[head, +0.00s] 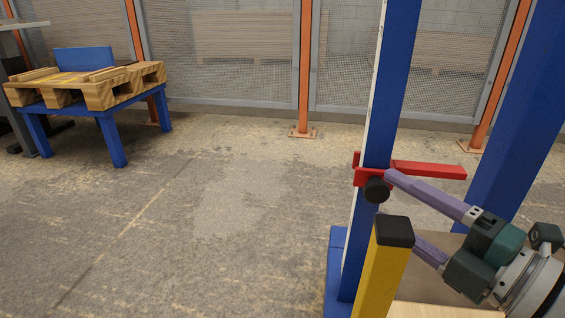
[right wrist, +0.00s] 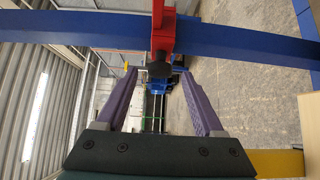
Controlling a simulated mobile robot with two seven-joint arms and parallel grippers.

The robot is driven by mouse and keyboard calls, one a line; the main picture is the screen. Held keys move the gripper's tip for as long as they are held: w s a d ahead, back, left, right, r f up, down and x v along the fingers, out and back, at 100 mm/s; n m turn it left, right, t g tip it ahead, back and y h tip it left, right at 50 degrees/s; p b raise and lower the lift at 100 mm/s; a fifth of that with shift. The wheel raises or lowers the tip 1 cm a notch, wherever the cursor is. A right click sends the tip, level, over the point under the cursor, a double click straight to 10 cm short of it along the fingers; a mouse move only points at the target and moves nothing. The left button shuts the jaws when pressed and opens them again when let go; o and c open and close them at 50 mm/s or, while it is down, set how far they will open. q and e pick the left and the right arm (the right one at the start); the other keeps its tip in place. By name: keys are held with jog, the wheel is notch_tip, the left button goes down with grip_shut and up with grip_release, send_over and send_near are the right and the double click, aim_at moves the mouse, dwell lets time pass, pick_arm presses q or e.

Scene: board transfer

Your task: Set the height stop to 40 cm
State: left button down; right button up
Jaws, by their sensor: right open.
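The height stop is a red slider (head: 366,178) on a blue upright post (head: 390,95), with a red bar (head: 430,168) reaching right and a round black knob (head: 377,190) in front. A pale scale strip runs along the post's left edge; its marks are too small to read. My right gripper (head: 398,208) is open, its purple fingers pointing at the knob. In the right wrist view the knob (right wrist: 158,69) shows between the fingertips (right wrist: 160,75), with gaps on both sides, below the red slider (right wrist: 163,32). I cannot tell how deep it lies. My left gripper is out of view.
A yellow post (head: 380,272) with a black cap stands close in front, hiding part of the lower finger. Another blue upright (head: 515,120) stands at right. A pallet (head: 100,92) on a blue stand is far left. The floor (head: 200,220) between is clear.

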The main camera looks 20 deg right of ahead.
jog(key=b+x, duration=0.1)
jog(key=x, duration=0.6)
jog(key=shift+b, duration=0.3)
jog(key=shift+d, duration=0.1)
jog(key=shift+c, duration=0.3)
jog(key=c, duration=0.3)
grip_shut()
